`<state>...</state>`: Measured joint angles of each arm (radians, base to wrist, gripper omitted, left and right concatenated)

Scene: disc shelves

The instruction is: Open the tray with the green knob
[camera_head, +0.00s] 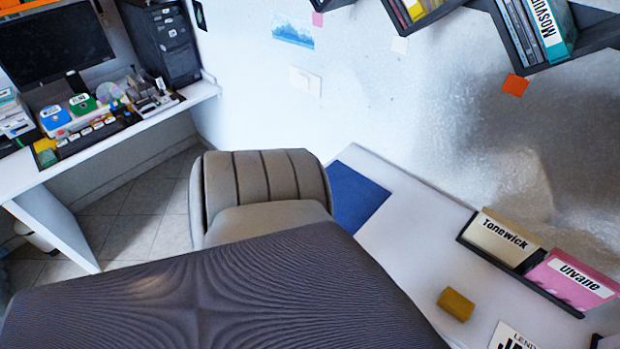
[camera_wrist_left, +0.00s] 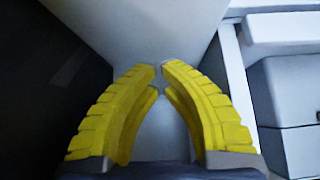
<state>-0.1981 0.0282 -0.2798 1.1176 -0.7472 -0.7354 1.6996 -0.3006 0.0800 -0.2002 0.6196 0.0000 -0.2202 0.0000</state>
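I cannot make out a tray with a green knob in either view. On the left desk in the head view stand a blue box (camera_head: 54,117) and a green box (camera_head: 82,104), with a shiny disc (camera_head: 109,92) beside them; no knob can be told there. My left gripper (camera_wrist_left: 160,66) shows in the left wrist view with yellow ribbed fingers. Its tips nearly meet, with only a thin gap and nothing held between them. It points toward a pale surface. Neither gripper shows in the head view, and my right gripper is not seen at all.
A black computer tower (camera_head: 166,42) and monitor (camera_head: 52,45) stand on the left desk. A grey-brown chair (camera_head: 262,185) and a dark ribbed surface (camera_head: 220,295) fill the middle. The right table (camera_head: 415,225) holds a disc rack. Pale box fronts (camera_wrist_left: 288,90) stand right of my left gripper.

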